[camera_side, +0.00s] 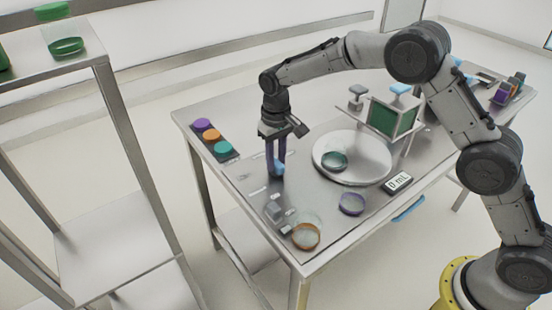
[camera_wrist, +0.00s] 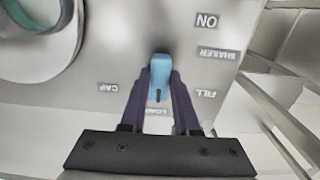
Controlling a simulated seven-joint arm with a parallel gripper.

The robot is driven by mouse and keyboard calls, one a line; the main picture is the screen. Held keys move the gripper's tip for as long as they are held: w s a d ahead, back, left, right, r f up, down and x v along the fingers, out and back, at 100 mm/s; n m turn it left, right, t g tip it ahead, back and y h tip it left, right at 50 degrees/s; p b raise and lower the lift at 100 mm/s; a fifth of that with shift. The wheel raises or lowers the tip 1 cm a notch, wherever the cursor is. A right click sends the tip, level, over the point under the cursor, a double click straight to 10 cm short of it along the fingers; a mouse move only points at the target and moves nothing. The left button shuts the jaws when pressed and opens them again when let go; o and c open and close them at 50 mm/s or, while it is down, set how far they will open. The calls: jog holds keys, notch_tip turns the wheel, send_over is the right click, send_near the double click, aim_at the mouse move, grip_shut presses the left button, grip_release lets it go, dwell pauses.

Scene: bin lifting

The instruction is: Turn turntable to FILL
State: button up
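The turntable (camera_side: 325,166) is a round pale disc on the bench, with a clear dish holding something teal (camera_side: 334,160) on it. A blue knob (camera_wrist: 160,72) with a dark pointer mark sits on the panel, its mark towards the LOAD label (camera_wrist: 157,112), which is partly hidden by my fingers. The FILL label (camera_wrist: 206,93) is to the right and the CAP label (camera_wrist: 108,87) to the left. My gripper (camera_wrist: 160,85) points down at the knob, a dark finger against each side, and looks shut on it. The knob also shows in the side view (camera_side: 278,168).
Purple, orange and teal buttons (camera_side: 211,135) are on the bench's left. A clear orange-based dish (camera_side: 305,236) and a purple ring (camera_side: 352,204) are near the front. A display (camera_side: 398,182) reads 0 mL. A green-panelled frame (camera_side: 388,117) stands behind the turntable.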

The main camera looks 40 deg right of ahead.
grip_shut()
jog(key=shift+n, duration=0.3)
jog(key=n, duration=1.2)
jog(key=shift+n, duration=0.3)
dwell(0.4)
jog(key=o, duration=0.6)
grip_release()
jog(key=shift+o, duration=0.2)
